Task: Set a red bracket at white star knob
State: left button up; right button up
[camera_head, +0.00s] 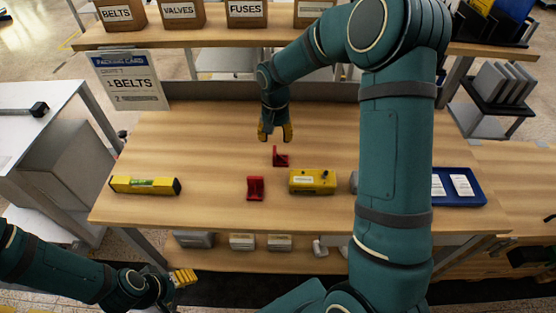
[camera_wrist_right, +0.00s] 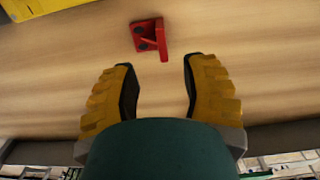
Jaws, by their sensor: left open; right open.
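One red bracket (camera_head: 281,158) stands on the wooden table just in front of my right gripper. It also shows in the right wrist view (camera_wrist_right: 150,37), beyond the fingertips and apart from them. A second red bracket (camera_head: 255,188) sits nearer the table's front edge. My right gripper (camera_head: 275,134) is open and empty, pointing down; its two yellow fingers are spread in the wrist view (camera_wrist_right: 160,75). My left gripper (camera_head: 184,278) is open and empty, low in front of the table. I cannot make out a white star knob; my right arm hides part of the table.
A yellow box (camera_head: 312,182) sits right of the second bracket, with a grey object (camera_head: 354,182) partly behind my arm. A yellow level (camera_head: 145,185) lies at left. A blue tray (camera_head: 474,201) with white cards is at right. A packing card (camera_head: 130,82) stands at the back left.

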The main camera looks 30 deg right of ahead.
aim_at(275, 150)
jog(key=shift+a+f+b, duration=0.2)
jog(key=shift+f+b, duration=0.6)
jog(key=shift+f, duration=2.75)
jog(key=shift+r, duration=0.1)
grip_shut()
